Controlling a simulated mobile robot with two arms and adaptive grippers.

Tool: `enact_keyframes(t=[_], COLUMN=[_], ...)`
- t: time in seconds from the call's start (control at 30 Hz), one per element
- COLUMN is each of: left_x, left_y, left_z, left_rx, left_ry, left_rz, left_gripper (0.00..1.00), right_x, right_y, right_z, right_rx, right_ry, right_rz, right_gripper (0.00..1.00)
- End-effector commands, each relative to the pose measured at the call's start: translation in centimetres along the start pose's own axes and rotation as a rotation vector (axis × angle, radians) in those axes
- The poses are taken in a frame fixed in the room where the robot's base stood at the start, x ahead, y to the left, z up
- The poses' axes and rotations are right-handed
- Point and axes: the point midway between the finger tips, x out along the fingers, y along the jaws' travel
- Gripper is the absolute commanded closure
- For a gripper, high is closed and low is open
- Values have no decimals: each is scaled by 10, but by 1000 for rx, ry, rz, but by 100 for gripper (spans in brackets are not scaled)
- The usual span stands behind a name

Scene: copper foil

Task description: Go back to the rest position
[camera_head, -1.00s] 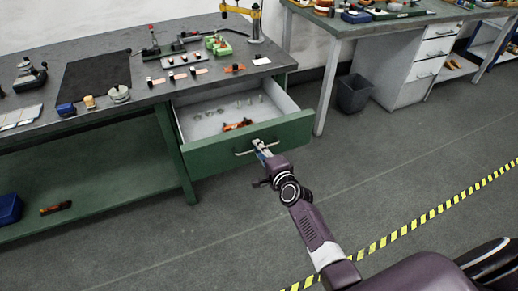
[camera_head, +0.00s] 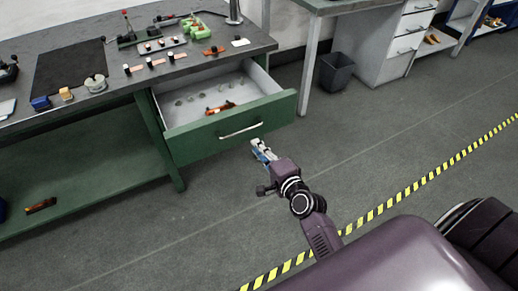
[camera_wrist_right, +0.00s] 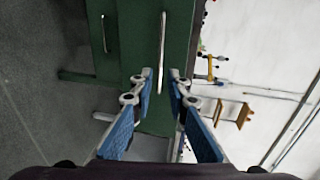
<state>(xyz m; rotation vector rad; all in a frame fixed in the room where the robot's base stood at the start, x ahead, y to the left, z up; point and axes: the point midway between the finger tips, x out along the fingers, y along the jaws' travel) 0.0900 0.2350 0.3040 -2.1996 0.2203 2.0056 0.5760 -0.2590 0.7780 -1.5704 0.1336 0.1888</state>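My right gripper (camera_head: 261,150) is off the handle, just in front of and to the right of the drawer, in the head view. In the right wrist view (camera_wrist_right: 161,75) its blue-padded fingers stand apart with nothing between them. The green drawer (camera_head: 190,146) is pulled out of the workbench. Its silver handle (camera_head: 240,131) is clear of the fingers; the handle also shows ahead of them in the right wrist view (camera_wrist_right: 162,45). My left gripper is not in view.
An orange-and-black item (camera_head: 220,108) and several small pieces lie in the drawer. The workbench (camera_head: 215,68) carries a dark mat (camera_head: 70,66) and small parts. A dark bin (camera_head: 335,72) stands at the back. Floor around my right arm is free.

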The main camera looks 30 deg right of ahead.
Motion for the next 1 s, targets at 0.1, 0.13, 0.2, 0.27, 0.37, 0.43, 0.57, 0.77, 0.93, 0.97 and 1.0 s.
enact_keyframes(t=[0.1,0.13,0.2,0.27,0.37,0.43,0.57,0.77,0.93,0.97,1.0], left_x=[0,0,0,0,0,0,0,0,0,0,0], left_y=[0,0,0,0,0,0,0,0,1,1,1], left_z=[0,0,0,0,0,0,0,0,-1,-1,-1], left_rx=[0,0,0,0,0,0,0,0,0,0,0], left_ry=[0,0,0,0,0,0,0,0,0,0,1], left_rz=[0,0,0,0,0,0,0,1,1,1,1], left_gripper=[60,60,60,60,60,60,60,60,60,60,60], right_x=[-2,-2,-1,-1,-1,-1,-1,-4,-32,-40,-52], right_y=[0,0,0,0,0,0,5,88,212,234,262], right_z=[0,0,0,0,0,0,1,18,41,45,49], right_rx=[1,1,1,1,1,1,-7,-162,-431,-479,-545], right_ry=[0,0,0,0,0,0,-2,-40,-145,-169,-205], right_rz=[-1,-1,0,0,0,0,9,160,376,412,459], right_gripper=[85,85,85,85,85,85,85,85,85,85,85])
